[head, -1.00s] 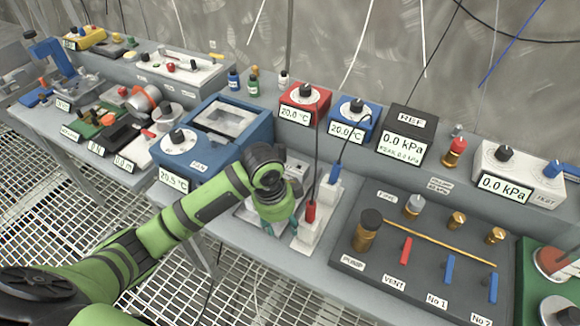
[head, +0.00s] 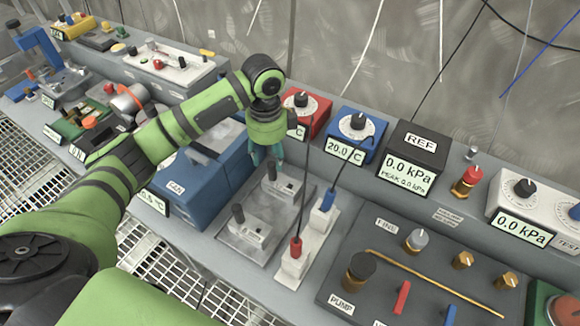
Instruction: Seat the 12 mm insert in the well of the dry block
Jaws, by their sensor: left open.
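My left gripper (head: 266,158) points down with its teal fingers apart and nothing seen between them. It is above the back edge of a grey tray (head: 228,238). The tray holds a far insert block (head: 285,192) with a dark post and a near insert block (head: 249,236) with a dark post. The fingertips are close to the far post, but I cannot tell whether they touch it. The labels are too small to read, so I cannot tell which is 12 mm. The blue dry block (head: 205,192) is left of the tray; my arm hides its well. My right gripper is out of view.
A white rack (head: 293,265) with red and blue cabled probes stands just right of the tray. Red (head: 318,110) and blue (head: 368,150) readout boxes stand behind. A dark valve panel (head: 340,262) fills the right front.

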